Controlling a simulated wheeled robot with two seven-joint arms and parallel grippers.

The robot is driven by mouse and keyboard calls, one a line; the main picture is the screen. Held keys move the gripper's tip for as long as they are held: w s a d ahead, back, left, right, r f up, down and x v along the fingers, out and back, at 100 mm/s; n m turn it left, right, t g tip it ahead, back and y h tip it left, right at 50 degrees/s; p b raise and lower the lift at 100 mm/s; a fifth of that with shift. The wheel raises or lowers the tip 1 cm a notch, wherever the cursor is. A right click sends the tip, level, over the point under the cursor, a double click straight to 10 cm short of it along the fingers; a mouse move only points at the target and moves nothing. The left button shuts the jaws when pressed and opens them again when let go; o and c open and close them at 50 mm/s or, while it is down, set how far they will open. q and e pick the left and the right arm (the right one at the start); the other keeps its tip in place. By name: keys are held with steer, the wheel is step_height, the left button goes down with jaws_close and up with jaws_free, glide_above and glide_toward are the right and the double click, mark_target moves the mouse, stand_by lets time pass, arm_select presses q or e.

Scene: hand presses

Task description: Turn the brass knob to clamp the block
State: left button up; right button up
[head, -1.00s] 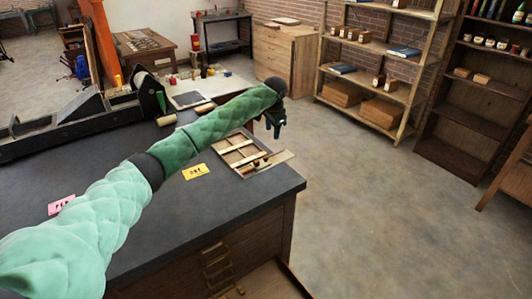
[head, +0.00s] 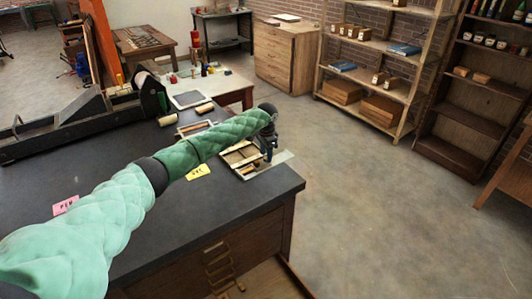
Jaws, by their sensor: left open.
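My left arm reaches in from the left across the dark bench top. Its dark left gripper (head: 269,157) is open and points down at the right side of a flat wooden frame (head: 232,158) with light crossbars, near the bench's right edge. The gripper covers part of the frame. I cannot make out the brass knob or the block there; they are too small or hidden behind the gripper. I cannot tell whether the fingers touch anything. My right gripper is out of view.
A yellow card (head: 198,173) and a pink card (head: 66,204) lie on the bench top (head: 180,225). A long dark press (head: 75,123) stands at the back left. Shelves (head: 372,65) stand beyond open floor.

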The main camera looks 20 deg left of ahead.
arm_select(q)
steer(key=shift+f, duration=0.5)
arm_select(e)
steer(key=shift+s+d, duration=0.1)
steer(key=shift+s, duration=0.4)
arm_select(q)
jaws_close()
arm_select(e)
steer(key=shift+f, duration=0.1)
